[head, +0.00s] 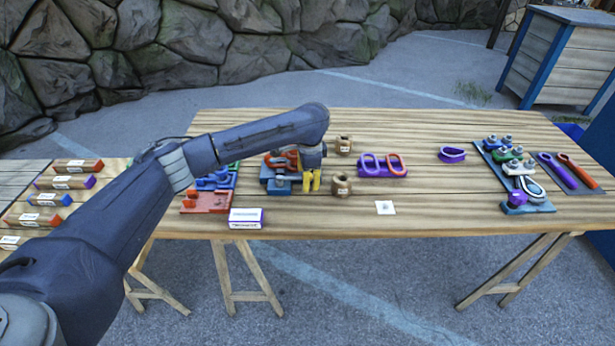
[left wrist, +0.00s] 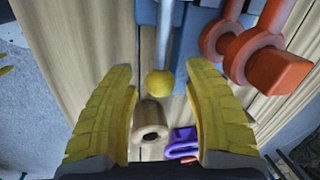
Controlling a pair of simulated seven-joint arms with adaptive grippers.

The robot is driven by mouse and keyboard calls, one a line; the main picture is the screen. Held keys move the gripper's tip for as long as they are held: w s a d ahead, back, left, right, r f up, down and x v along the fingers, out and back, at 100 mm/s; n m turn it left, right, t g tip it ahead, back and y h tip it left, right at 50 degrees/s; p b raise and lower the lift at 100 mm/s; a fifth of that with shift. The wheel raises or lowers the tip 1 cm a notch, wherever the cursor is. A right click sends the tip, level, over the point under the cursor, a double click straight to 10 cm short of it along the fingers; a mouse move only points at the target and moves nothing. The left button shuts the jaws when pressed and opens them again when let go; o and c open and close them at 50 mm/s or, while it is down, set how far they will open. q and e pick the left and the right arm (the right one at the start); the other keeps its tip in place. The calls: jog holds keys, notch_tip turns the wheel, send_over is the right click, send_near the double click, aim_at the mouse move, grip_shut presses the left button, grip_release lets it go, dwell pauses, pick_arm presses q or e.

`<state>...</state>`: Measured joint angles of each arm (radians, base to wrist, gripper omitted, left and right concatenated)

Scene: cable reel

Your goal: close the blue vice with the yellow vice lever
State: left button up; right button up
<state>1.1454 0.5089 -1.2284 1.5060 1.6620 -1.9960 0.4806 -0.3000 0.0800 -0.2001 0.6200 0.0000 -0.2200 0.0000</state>
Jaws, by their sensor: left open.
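The blue vice (head: 268,171) stands left of the table's middle in the head view, partly hidden by my arm. In the left wrist view its blue body (left wrist: 202,35) is at the top. The yellow vice lever knob (left wrist: 160,83) is a ball on the end of a grey rod (left wrist: 165,40). My left gripper (head: 312,181) is just right of the vice, with its yellow fingers pointing down. In the left wrist view the left gripper (left wrist: 163,75) is open, and the knob lies between its fingertips with a gap on both sides. My right gripper is in neither view.
An orange-red ringed part (left wrist: 262,60) is close to the right finger. Two tan ring pieces (head: 341,186) and a purple holder (head: 382,171) stand right of the gripper. A white-and-purple box (head: 246,219) is in front.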

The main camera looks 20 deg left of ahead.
pick_arm(q)
jog(key=shift+c, duration=0.2)
grip_shut()
dwell(0.4)
